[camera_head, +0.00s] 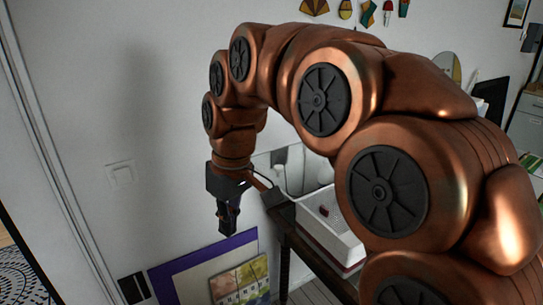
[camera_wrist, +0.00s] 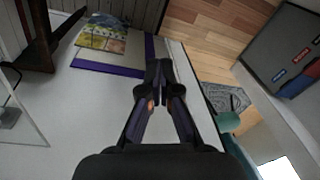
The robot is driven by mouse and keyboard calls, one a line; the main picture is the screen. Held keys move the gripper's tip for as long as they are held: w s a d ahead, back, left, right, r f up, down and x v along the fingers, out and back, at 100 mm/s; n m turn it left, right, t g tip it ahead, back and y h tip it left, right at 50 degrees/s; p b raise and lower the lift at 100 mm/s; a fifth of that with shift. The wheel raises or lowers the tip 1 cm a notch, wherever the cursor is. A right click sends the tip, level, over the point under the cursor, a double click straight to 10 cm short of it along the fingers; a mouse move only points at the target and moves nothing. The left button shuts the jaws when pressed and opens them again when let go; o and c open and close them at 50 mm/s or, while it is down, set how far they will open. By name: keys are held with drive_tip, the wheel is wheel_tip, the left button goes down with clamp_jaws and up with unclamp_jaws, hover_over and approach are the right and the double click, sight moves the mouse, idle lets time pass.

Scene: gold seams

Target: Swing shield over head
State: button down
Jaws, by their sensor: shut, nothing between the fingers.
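My gripper (camera_head: 228,222) hangs pointing down at the end of my copper arm, in front of the white wall. In the wrist view its dark fingers (camera_wrist: 158,82) are together with nothing between them. No shield or head can be named for certain. A pale, see-through panel (camera_head: 291,163) stands behind a white box (camera_head: 336,226) on a dark table, to the right of my gripper and apart from it. A clear sheet edge (camera_wrist: 26,106) also shows at the left of the wrist view; I cannot tell whether it is the same panel. My arm hides much of the table.
Purple-edged boards with a colourful picture (camera_head: 240,283) lean low by the wall, below my gripper. The dark table edge (camera_head: 312,258) is close to its right. A light switch (camera_head: 122,173) is on the wall. Open space surrounds the gripper's left side.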

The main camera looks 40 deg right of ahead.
drive_tip(key=w+d+r+n+t, duration=0.1)
drive_tip(key=w+d+r, duration=0.6)
wheel_tip(320, 180, up, 6)
drive_tip(key=t, duration=0.2)
hover_over(267, 172)
drive_tip(key=s, duration=0.1)
drive_tip(key=shift+p+x, duration=1.6)
drive_tip(key=shift+x, duration=3.15)
drive_tip(key=shift+s+d+f+p, duration=0.2)
drive_tip(key=shift+s+d+p, duration=0.2)
drive_tip(key=shift+s, duration=0.35)
drive_tip(key=shift+s+d+f+p, duration=0.15)
drive_tip(key=shift+s+d+p, duration=0.2)
drive_tip(key=shift+s, duration=0.4)
drive_tip(key=shift+s+d+f, duration=0.1)
drive_tip(key=shift+s, duration=0.1)
drive_tip(key=shift+n, duration=0.3)
